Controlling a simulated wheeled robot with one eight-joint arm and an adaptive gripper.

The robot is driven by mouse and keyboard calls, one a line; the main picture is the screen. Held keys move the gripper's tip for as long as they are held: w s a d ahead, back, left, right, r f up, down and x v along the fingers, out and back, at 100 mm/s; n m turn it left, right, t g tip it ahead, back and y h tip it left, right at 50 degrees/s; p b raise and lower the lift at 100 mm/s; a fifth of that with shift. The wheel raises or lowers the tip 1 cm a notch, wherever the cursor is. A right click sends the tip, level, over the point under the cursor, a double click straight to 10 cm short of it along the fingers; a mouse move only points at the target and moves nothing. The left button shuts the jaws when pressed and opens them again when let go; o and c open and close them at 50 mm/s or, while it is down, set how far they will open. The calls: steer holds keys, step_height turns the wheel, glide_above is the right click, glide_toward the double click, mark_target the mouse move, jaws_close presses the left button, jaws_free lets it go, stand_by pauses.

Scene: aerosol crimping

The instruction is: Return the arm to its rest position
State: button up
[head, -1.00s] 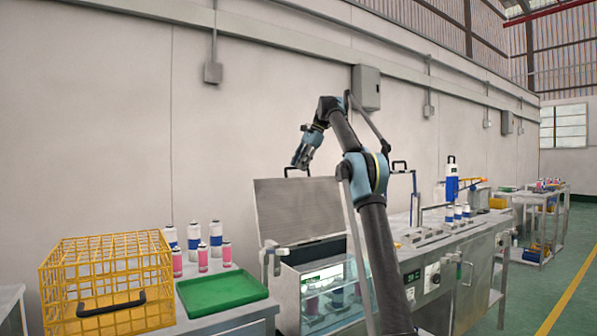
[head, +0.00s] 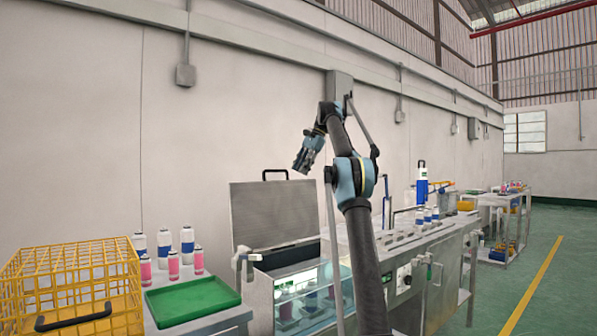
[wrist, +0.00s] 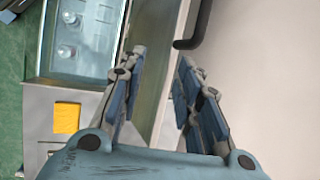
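My arm stands raised and bent in the head view, and my gripper (head: 302,168) hangs from it in the air, above and in front of the open lid of the water bath. In the wrist view my gripper (wrist: 160,75) has its two blue fingers spread apart with nothing between them. The gap between them shows the lid's edge and the wall behind. No object is held.
The water bath (head: 300,302) holds cans, and its lid (head: 275,215) stands open. To the left are a green tray (head: 192,302), several cans (head: 165,243) and a yellow wire crate (head: 75,285). A bench with machines (head: 430,240) runs right. Green floor (head: 560,270) is clear.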

stand_by(0.3)
steer(key=s+d+f+n+h, duration=0.15)
steer(key=s+f, duration=0.25)
steer(key=s, duration=0.6)
steer(key=s+d+f+n+t+h, duration=0.1)
steer(key=s+d+f+n, duration=0.1)
steer(key=s+f, duration=0.5)
steer(key=s+d+f+n+h, duration=0.1)
steer(key=s+d+f+n, duration=0.1)
steer(key=s, duration=1)
steer(key=s+d+f+n+h, duration=0.1)
steer(key=s+d+f+n, duration=0.1)
steer(key=s+f, duration=1.2)
steer(key=s+d+f+n+t+h, duration=0.1)
steer(key=s+d+f+n, duration=0.2)
steer(key=s+f, duration=1.1)
step_height(320, 180, down, 8)
steer(key=shift+d+t, duration=0.3)
